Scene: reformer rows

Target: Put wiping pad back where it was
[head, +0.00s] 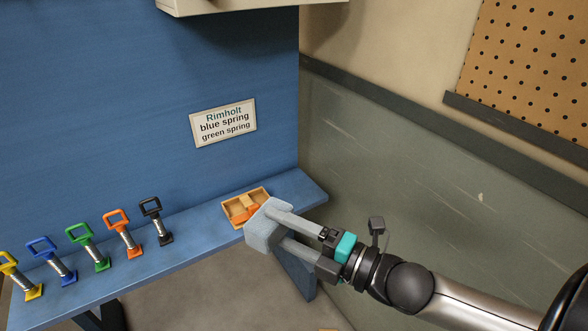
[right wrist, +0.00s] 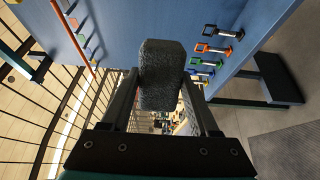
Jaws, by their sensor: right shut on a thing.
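The wiping pad (head: 263,230) is a grey, rough-looking block. My right gripper (head: 276,226) is shut on it, one finger on each side. In the head view they are at the front edge of the blue shelf, overlapping the near right part of a small wooden tray; I cannot tell whether the pad touches the shelf or tray. In the right wrist view the pad (right wrist: 161,75) sits between the two fingers. My left gripper is not in view.
The small wooden tray (head: 232,208) is divided and has an orange piece (head: 247,215) in it, partly hidden by the pad. Several springs with coloured handles, such as the black one (head: 151,206), stand left along the shelf (head: 195,232). A sign (head: 223,122) hangs on the blue panel. The shelf's right end is clear.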

